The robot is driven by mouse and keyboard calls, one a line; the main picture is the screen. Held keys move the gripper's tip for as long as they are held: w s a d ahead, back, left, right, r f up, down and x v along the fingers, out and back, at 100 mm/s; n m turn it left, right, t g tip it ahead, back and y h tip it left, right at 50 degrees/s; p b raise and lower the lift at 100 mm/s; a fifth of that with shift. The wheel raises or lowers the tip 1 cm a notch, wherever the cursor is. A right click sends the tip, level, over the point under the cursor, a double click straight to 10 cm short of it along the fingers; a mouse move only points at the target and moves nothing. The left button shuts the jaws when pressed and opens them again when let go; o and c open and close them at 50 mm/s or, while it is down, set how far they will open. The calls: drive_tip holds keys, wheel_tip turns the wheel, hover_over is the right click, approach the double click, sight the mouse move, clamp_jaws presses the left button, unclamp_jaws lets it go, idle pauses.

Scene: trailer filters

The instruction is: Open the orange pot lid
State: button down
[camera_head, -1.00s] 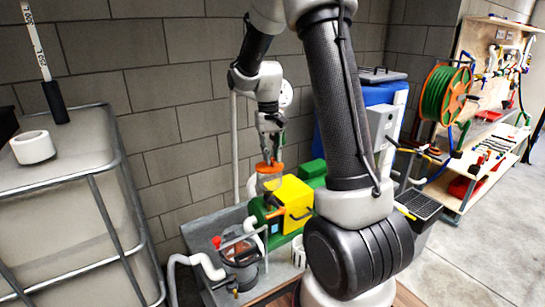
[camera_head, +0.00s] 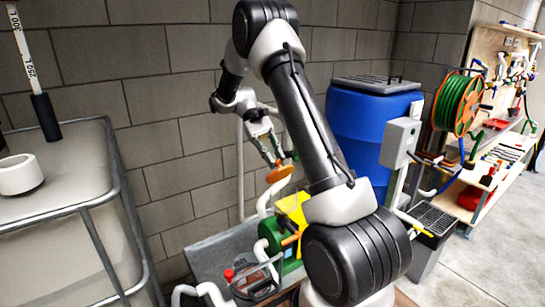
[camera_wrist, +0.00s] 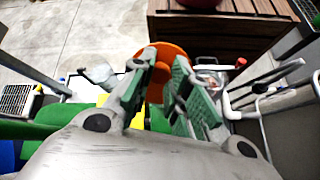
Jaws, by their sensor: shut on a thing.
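The orange pot lid (camera_head: 280,173) is a round disc held in the fingertips of my gripper (camera_head: 272,155). In the head view it is tilted and in the air, above the yellow block and green machine. In the wrist view the orange lid (camera_wrist: 164,86) lies between the two green-padded fingers of my gripper (camera_wrist: 165,64), which are closed against it. The clear pot that was under the lid cannot be made out for sure in the head view; my arm covers part of that area.
The green pump (camera_head: 271,234) with a yellow block (camera_head: 291,208) stands on a grey tray (camera_head: 212,252). A red-knobbed filter unit (camera_head: 255,283) and white pipes are close by. A blue barrel (camera_head: 362,125) stands behind my arm. A caged tank (camera_head: 62,220) is at left.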

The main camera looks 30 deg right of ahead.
drive_tip(key=shift+w+f+g, duration=0.1)
drive_tip(key=shift+w+g, duration=0.55)
drive_tip(key=shift+g, duration=0.05)
drive_tip(key=c, duration=1.3)
unclamp_jaws()
